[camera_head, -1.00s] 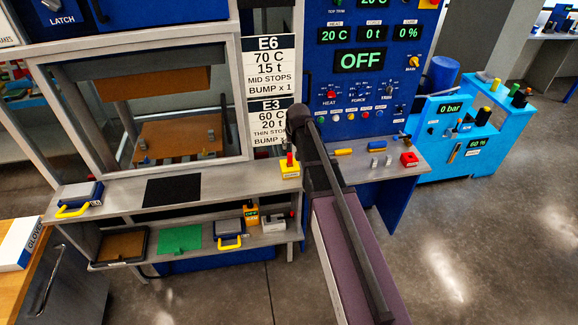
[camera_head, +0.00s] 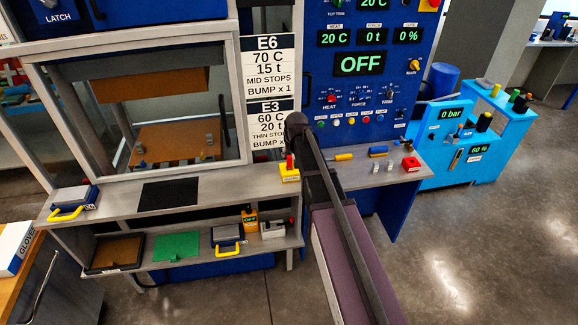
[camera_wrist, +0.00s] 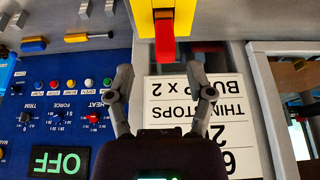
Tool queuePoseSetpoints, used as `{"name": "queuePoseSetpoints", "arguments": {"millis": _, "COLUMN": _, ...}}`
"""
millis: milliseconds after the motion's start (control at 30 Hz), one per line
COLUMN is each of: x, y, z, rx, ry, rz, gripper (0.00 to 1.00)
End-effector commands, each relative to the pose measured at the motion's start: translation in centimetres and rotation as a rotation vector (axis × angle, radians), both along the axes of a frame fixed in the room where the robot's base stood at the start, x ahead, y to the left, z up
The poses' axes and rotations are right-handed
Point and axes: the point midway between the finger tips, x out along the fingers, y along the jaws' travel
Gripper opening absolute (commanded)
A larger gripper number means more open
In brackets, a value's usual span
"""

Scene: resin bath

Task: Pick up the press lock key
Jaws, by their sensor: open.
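The press lock key appears as an upright red piece (camera_head: 289,160) in a yellow block (camera_head: 290,174) on the press ledge. In the wrist view the red key (camera_wrist: 166,42) hangs into the picture from the top centre, with the yellow block (camera_wrist: 182,18) behind it. My gripper (camera_wrist: 162,70) is open and empty, its two dark fingers spread below the key in that view. The key lines up with the gap between the fingers, and I see no contact. In the head view my own arm hides the fingers.
The blue control panel (camera_head: 366,90) and the E6/E3 sign (camera_head: 268,72) rise behind the key. A lower shelf holds a green sheet (camera_head: 177,246).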

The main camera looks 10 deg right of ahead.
Motion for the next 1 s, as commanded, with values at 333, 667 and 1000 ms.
{"name": "queuePoseSetpoints", "arguments": {"millis": 333, "x": 0.6, "y": 0.3, "z": -1.4, "rx": 0.000, "ry": 0.000, "rz": 0.001, "gripper": 0.69}}
{"name": "queuePoseSetpoints", "arguments": {"millis": 667, "x": 1.7, "y": 0.6, "z": -4.0, "rx": 0.000, "ry": 0.000, "rz": 0.000, "gripper": 0.69}}
{"name": "queuePoseSetpoints", "arguments": {"millis": 1000, "x": 2.1, "y": 0.6, "z": -4.8, "rx": 0.000, "ry": 0.000, "rz": 0.001, "gripper": 0.69}}
